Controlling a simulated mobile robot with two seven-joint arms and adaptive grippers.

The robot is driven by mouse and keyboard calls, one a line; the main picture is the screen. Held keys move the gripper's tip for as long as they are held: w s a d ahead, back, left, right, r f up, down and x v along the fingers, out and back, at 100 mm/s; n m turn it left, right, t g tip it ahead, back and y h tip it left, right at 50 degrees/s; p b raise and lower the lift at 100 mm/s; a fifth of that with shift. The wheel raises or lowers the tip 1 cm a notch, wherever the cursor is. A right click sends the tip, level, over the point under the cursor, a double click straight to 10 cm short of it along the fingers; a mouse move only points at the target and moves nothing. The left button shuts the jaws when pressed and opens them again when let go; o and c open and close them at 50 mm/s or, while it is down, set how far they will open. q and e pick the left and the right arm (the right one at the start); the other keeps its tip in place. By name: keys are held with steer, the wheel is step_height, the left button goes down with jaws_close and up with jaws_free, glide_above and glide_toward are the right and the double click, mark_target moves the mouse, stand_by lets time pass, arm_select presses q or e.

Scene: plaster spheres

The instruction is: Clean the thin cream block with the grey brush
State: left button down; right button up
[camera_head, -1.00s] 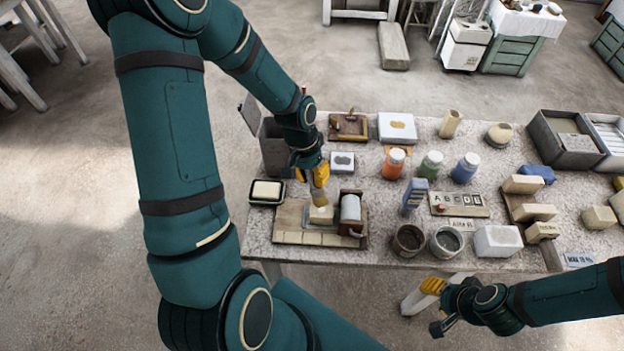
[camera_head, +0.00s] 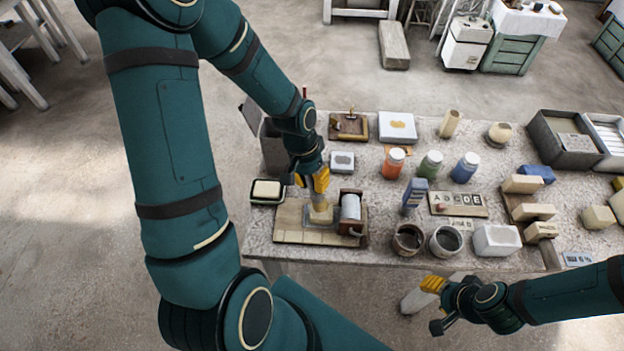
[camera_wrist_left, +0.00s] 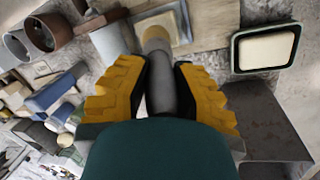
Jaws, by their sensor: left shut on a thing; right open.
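My left gripper (camera_head: 319,182) is shut on the handle of the grey brush. In the left wrist view the fingers flank the brush's grey handle (camera_wrist_left: 161,85), with its tan bristles pointing away. The bristle end is at the thin cream block (camera_head: 326,217), which lies on a wooden board (camera_head: 290,222). The block also shows partly behind the bristles in the left wrist view (camera_wrist_left: 181,27). The brush hides part of it, and I cannot tell how firmly they touch. My right gripper (camera_head: 436,304) is open and empty in front of the table.
A cream bar in a black dish (camera_head: 266,191) lies left of the board. Two round pots (camera_head: 446,242) and several jars, one orange-labelled (camera_head: 394,163), stand further right. A dark bin (camera_head: 274,148) is behind the dish.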

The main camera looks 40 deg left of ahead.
arm_select(q)
steer(key=shift+d+f, duration=0.25)
steer(key=shift+f+b, duration=0.35)
steer(key=shift+b, duration=0.1)
stand_by(0.3)
steer(key=shift+s, duration=0.1)
steer(key=shift+s+d+r, duration=0.1)
steer(key=shift+s+d, duration=0.25)
steer(key=shift+s, duration=0.1)
steer(key=shift+s+d+b, duration=0.25)
steer(key=shift+s+b, duration=0.05)
steer(key=shift+s, duration=0.15)
steer(key=shift+w+a+p, duration=0.15)
steer(key=shift+w+a, duration=0.15)
steer(key=shift+w, duration=0.2)
steer(key=shift+w+a+p, duration=0.15)
steer(key=shift+w+a, duration=0.1)
steer(key=shift+w, duration=0.2)
steer(key=shift+w+a, duration=0.35)
steer(key=shift+w, duration=0.2)
steer(key=shift+w+a, duration=0.35)
steer(key=shift+w, duration=0.2)
